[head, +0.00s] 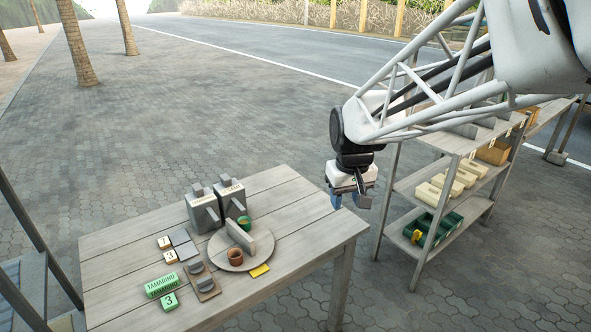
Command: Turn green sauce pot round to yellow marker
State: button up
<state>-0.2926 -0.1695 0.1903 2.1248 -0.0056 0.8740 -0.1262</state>
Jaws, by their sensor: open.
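A green sauce pot (244,222) stands at the back of a round wooden turntable (218,246). An upright grey divider (262,242) crosses the turntable. A reddish-brown pot (236,256) stands on the near side of the divider. A flat yellow marker (259,270) lies on the table at the turntable's near right edge, on the opposite side from the green pot. My gripper (349,202) has blue fingers, is open and looks empty. It hangs near the table's right corner, to the right of the turntable and apart from it.
Two grey boxes with handles (203,208) stand behind the turntable. Small numbered blocks (165,243), a grey two-knob piece (202,280) and green blocks (161,285) lie left of it. A shelf rack (440,195) stands at right. The table's right end (315,235) is clear.

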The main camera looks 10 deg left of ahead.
jog(key=w+a+f+n, duration=0.2)
jog(key=w+a+f, duration=0.3)
jog(key=a, duration=0.3)
jog(key=w+a+f+n, duration=0.1)
jog(key=w+a+f, duration=0.35)
jog(key=a, duration=0.35)
jog(key=n+g, duration=0.1)
jog(key=n, duration=0.2)
send_over(239, 229)
notch_tip(239, 229, down, 12)
jog(key=shift+f, duration=0.2)
jog(key=shift+s, duration=0.1)
jog(key=shift+f, duration=3.9)
jog(key=shift+c, duration=0.4)
grip_shut()
